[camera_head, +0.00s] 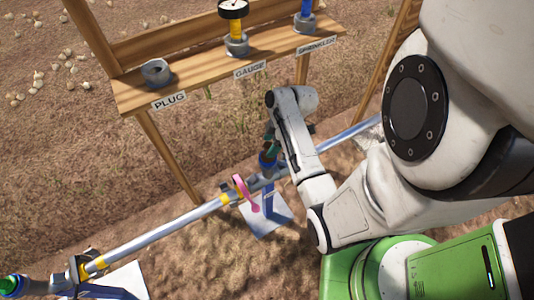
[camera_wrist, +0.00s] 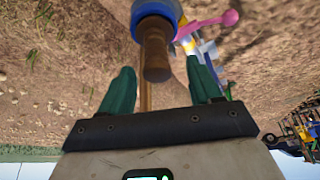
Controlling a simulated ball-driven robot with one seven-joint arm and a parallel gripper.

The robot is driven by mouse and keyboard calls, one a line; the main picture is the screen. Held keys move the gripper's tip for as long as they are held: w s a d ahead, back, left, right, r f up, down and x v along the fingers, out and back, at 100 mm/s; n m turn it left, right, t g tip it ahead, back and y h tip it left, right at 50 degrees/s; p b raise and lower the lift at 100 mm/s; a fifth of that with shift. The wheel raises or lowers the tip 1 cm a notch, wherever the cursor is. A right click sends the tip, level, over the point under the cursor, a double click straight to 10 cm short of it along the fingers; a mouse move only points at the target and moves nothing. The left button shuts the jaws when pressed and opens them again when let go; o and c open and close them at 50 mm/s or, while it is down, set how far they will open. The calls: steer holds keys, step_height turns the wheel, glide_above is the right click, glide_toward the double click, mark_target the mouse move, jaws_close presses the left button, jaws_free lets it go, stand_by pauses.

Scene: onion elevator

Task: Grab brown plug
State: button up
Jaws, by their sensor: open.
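The brown plug (camera_wrist: 155,48) is a brown cylinder set in a blue ring (camera_wrist: 157,10) in the wrist view. Its free end points toward my gripper (camera_wrist: 163,84). My gripper's two green fingers are apart, one to each side of the plug's end, with visible gaps and nothing held. In the head view my gripper (camera_head: 268,145) is above the blue ring (camera_head: 267,162) near the pipe; the plug is mostly hidden there by my gripper.
A silver pipe (camera_head: 185,221) with a pink lever (camera_head: 239,185) runs diagonally below the arm. A wooden shelf (camera_head: 205,70) behind has spots labelled PLUG, GAUGE and SPRINKLER. A grey holder (camera_head: 157,73) stands at PLUG. Onions (camera_head: 38,75) lie on the soil.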

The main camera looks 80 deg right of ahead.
steer(key=x, duration=0.5)
steer(key=shift+d, duration=0.2)
steer(key=c, duration=1.1)
